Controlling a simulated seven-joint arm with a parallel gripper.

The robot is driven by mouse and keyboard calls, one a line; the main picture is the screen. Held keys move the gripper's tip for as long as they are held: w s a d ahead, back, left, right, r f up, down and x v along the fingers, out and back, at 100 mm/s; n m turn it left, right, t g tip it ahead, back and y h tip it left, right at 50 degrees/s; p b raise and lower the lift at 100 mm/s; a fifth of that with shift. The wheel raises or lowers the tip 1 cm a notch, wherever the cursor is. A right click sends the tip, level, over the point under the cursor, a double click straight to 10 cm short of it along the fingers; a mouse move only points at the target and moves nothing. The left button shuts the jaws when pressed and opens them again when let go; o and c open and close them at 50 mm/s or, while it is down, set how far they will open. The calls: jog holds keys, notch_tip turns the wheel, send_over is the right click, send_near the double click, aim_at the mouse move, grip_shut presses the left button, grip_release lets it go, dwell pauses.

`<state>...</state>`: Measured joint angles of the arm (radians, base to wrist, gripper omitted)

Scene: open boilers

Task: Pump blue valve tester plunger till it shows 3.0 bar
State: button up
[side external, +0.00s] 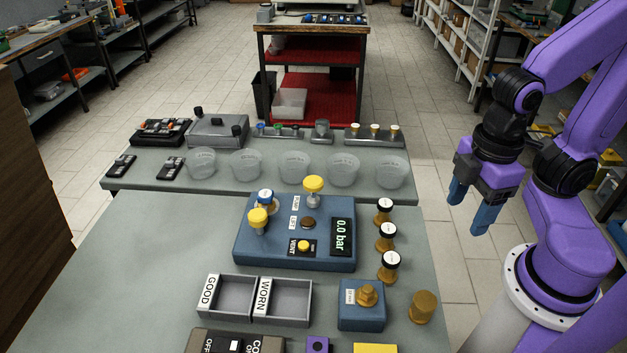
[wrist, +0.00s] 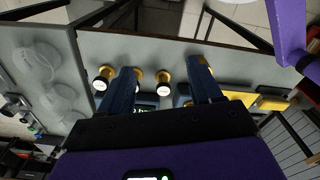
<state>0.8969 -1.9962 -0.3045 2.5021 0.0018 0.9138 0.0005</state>
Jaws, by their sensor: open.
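The blue valve tester (side external: 290,245) stands on the grey table, and its display (side external: 341,237) reads 0.0 bar. A yellow-topped plunger (side external: 313,186) on a metal stem stands raised at its back. A second yellow knob (side external: 257,217) and a blue-and-white part (side external: 266,200) sit at its left.
Several brass valves with white tops (side external: 388,236) stand right of the tester. GOOD (side external: 228,294) and WORN (side external: 284,300) trays, a blue block with a brass fitting (side external: 361,305) and a brass cylinder (side external: 422,307) are in front. Clear cups (side external: 295,168) stand behind. The table's left is bare.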

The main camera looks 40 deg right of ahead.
jog(key=c, duration=0.5)
jog(key=shift+w+a+r, duration=0.1)
jog(key=shift+w+a, duration=0.1)
jog(key=c, duration=0.5)
jog(key=w+a+r, duration=0.2)
jog(key=w, duration=0.2)
jog(key=w+a+r+m, duration=0.1)
jog(key=w+a+r, duration=0.1)
jog(key=w, duration=0.3)
jog(key=w+a+r+m, duration=0.1)
jog(key=w+a+r, duration=0.1)
jog(key=w, duration=0.3)
jog(key=shift+w+a+r, duration=0.15)
jog(key=shift+a, duration=0.65)
grip_shut()
jog(key=w+a+r+m, duration=0.1)
jog(key=w+r, duration=0.3)
jog(key=w, duration=0.8)
jog(key=shift+w+a+m, duration=0.15)
jog(key=shift+a+m, duration=0.15)
jog(key=shift+a, duration=0.1)
